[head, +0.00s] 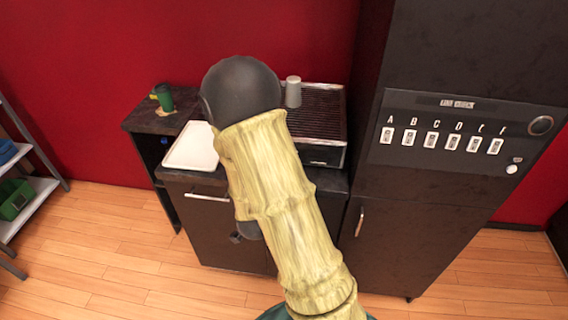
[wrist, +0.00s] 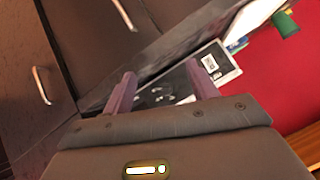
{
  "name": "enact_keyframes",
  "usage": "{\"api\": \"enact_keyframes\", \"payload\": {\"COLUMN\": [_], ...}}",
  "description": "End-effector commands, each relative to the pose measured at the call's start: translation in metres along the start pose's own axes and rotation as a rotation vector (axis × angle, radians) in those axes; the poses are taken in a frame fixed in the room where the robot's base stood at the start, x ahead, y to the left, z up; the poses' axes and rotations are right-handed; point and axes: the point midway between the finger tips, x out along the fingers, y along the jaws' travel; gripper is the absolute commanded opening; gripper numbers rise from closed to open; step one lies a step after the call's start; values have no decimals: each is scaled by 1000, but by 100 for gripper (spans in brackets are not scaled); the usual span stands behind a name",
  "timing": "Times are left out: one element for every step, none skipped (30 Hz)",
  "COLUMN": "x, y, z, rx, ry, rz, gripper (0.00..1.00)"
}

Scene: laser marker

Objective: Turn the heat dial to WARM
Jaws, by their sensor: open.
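My gripper (wrist: 160,70) is open in the wrist view, its two purplish fingers apart with nothing held between them. Beyond the fingers is a dark panel (wrist: 172,90) with white marks and a small white label (wrist: 209,63). The fingers partly cover it, and I cannot make out a dial or a WARM mark on it. In the head view my arm hides the gripper and part of the counter front. A round dark knob (head: 541,125) sits at the right end of the panel on the tall cabinet; I cannot read any heat wording beside it.
A slatted-top machine (head: 325,112) stands on the counter with a grey cup (head: 293,91) on top. A white tray (head: 192,146) lies left of it, and a green cup (head: 164,98) stands further left. The tall dark cabinet (head: 455,190) bounds the right. Wooden floor (head: 130,255) is clear at lower left.

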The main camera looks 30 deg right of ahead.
Motion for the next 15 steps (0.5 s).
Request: {"api": "enact_keyframes", "payload": {"x": [10,14,18,21,23,26,27,28,28,27,26,24,23,21,19], "y": [8,11,16,19,22,26,30,32,36,38,40,41,42,43,43], "z": [4,2,0,-1,-2,-3,-5,-6,-7,-8,-9,-9,-10,-10,-10], "rx": [26,44,66,80,91,104,113,120,125,126,126,124,123,119,116], "ry": [57,96,149,190,229,284,325,366,419,457,495,539,568,595,624], "rz": [7,7,5,3,-1,-10,-16,-25,-40,-53,-66,-86,-100,-114,-132], "gripper": [58,58,58,58,58,58,58,58,58,58,58,58,58,58,58]}}
